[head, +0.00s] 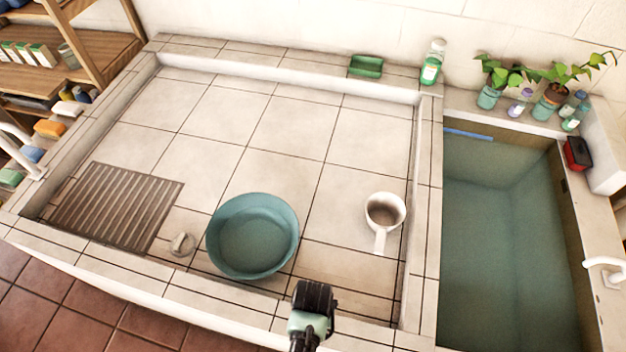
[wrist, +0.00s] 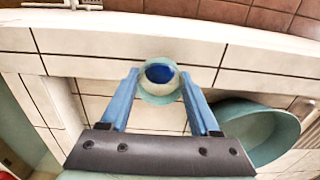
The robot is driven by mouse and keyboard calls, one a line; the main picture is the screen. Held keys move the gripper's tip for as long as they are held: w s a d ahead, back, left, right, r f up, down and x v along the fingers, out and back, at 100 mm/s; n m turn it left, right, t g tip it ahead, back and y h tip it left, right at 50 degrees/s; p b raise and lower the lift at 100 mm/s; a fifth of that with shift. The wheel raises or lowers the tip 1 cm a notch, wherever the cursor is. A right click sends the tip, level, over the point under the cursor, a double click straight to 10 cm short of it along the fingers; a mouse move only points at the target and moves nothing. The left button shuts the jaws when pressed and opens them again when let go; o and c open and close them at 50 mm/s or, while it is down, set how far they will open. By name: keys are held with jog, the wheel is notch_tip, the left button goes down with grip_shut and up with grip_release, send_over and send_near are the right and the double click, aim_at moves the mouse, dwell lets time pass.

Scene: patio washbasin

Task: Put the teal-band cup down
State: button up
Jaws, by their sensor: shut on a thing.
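The teal-band cup (wrist: 159,78) sits between the blue fingers of my gripper (wrist: 160,74) in the wrist view, its round opening facing the camera. Its inside is deep blue, with a pale rim and a teal ring around it. My gripper is shut on it. The cup's base is hidden, so I cannot tell whether it touches anything below. In the head view my dark gripper (head: 314,296) is at the bottom middle, over the front ledge of the tiled washing area. A pale teal piece shows just below it, and I cannot tell whether it is the cup.
A teal basin (head: 283,259) stands left of my gripper, and a white dipper (head: 384,228) stands up and to the right. A slatted drain grate (head: 118,208) and a small round object (head: 181,244) lie further left. A water tank (head: 510,240) is at right. The back tiles are clear.

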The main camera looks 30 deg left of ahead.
jog(key=shift+f, duration=0.8)
jog(key=shift+f, duration=0.15)
jog(key=o, duration=1.4)
jog(key=shift+c, duration=0.2)
